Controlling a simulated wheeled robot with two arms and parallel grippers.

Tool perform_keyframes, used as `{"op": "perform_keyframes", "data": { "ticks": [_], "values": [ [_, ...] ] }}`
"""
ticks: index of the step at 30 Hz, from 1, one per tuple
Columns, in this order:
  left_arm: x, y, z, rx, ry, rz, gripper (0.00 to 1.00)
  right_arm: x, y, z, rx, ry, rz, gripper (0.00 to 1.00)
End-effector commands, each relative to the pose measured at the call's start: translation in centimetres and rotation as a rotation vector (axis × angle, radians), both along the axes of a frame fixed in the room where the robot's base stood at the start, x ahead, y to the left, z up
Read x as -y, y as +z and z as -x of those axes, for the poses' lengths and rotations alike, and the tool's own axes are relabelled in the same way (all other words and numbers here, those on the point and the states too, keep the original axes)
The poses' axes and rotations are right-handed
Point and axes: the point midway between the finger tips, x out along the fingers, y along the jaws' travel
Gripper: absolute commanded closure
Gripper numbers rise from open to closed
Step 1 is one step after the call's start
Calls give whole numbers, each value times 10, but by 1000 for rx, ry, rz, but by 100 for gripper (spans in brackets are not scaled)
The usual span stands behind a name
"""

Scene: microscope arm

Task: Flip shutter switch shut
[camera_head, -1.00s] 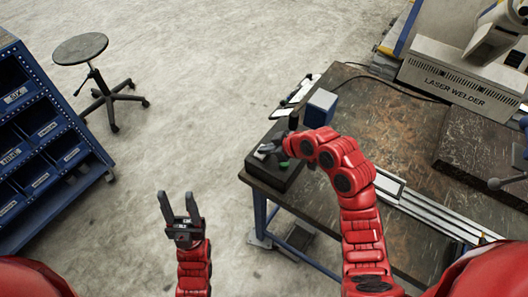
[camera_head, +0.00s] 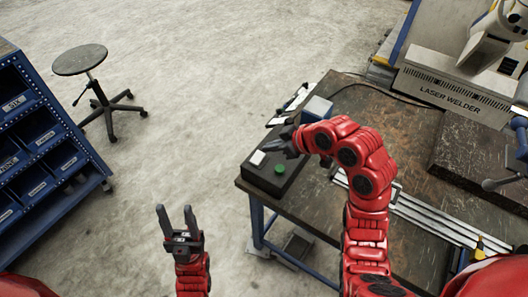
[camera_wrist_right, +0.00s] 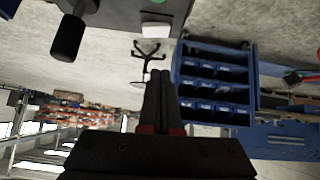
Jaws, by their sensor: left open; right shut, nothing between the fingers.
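A black control box (camera_head: 266,178) sits on the near left corner of the workbench. A white square button (camera_head: 257,158) and a green round button (camera_head: 279,169) show on its top. In the right wrist view the box (camera_wrist_right: 125,12) hangs at the top edge, with a black rod-like lever (camera_wrist_right: 68,38) and the white button (camera_wrist_right: 155,30). I cannot see the lever clearly in the head view; my right arm covers that side. My right gripper (camera_head: 273,147) is shut and empty over the far side of the box. My left gripper (camera_head: 176,210) is open and empty, away from the bench.
The workbench (camera_head: 385,113) carries a blue-grey block (camera_head: 317,109) behind the box, metal rails (camera_head: 440,225) and a laser welder (camera_head: 452,90). A blue bin rack (camera_head: 50,165) and a stool (camera_head: 80,60) stand left. The floor between is clear.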

Motion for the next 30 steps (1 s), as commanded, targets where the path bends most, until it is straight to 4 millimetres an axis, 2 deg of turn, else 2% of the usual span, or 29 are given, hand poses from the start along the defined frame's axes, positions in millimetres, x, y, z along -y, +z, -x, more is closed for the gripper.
{"op": "perform_keyframes", "data": {
  "ticks": [1,4,9,26,30],
  "values": [
    [0,5,0,1,0,0,50,7,10,4,1,-4,3,100],
    [0,9,0,1,0,0,50,14,21,13,1,-2,4,100],
    [0,12,0,1,0,0,50,21,30,21,0,-1,4,100],
    [0,11,0,1,0,0,50,22,31,23,-2,1,2,100],
    [0,11,0,1,0,0,50,18,34,15,14,-25,-48,100]
  ]
}}
